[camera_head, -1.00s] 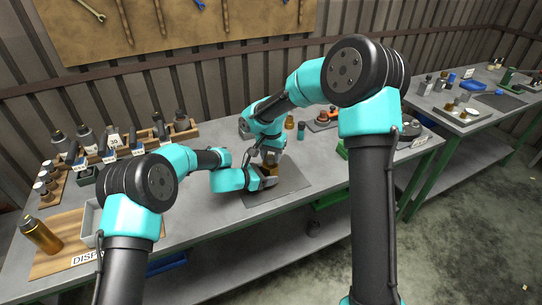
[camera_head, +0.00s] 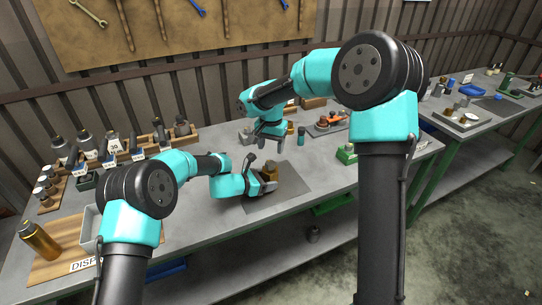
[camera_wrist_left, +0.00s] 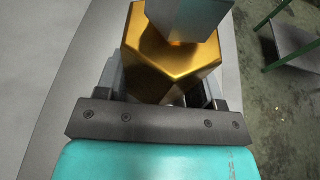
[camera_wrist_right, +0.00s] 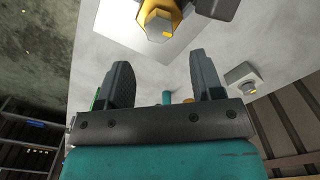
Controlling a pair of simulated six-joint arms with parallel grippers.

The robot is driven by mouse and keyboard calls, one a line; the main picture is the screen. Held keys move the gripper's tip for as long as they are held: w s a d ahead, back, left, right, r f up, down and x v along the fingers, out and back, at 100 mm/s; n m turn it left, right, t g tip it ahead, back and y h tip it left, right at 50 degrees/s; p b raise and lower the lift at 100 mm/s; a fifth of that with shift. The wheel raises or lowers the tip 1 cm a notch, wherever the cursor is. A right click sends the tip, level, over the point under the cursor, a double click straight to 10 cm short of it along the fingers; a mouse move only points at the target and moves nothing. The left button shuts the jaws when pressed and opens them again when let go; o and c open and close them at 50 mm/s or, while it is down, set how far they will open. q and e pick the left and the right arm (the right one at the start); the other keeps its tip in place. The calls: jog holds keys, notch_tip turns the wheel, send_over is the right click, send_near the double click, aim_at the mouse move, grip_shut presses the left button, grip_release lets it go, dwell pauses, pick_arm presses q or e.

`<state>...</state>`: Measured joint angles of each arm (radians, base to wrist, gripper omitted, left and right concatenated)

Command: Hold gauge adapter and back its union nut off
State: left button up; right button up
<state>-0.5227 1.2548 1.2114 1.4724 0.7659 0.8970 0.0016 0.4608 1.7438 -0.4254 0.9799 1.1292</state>
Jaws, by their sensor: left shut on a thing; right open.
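The gauge adapter (camera_head: 271,170) is a gold hexagonal body above the grey mat on the bench. My left gripper (camera_head: 267,184) is shut on it from the left. In the left wrist view the gold body (camera_wrist_left: 165,72) sits between the jaws, and a grey flat-sided piece (camera_wrist_left: 190,15) covers part of its top. In the right wrist view the adapter shows a grey hexagonal end (camera_wrist_right: 159,24). I cannot tell which part is the union nut. My right gripper (camera_head: 270,143) is open and empty, above and behind the adapter, apart from it.
The grey mat (camera_head: 290,190) is otherwise clear. A small light grey holder (camera_wrist_right: 240,77) stands near my right gripper. Racks of bottles (camera_head: 125,155) line the back left. A tray with orange parts (camera_head: 328,127) and a green item (camera_head: 346,154) are to the right.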

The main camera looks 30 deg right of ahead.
aim_at(270, 162)
notch_tip(270, 162, up, 5)
jog(key=shift+r, duration=0.1)
jog(key=shift+d, duration=0.1)
dwell(0.4)
jog(key=shift+w+d+f+g+y, duration=0.25)
jog(key=shift+w+d+g+y, duration=0.45)
jog(key=shift+d+y, duration=0.15)
jog(key=shift+w+d+f+g+y, duration=0.2)
jog(key=shift+w+d+g+y, duration=0.45)
jog(key=shift+y, duration=0.3)
jog(key=x, duration=1.2)
jog(key=shift+s+d, duration=0.1)
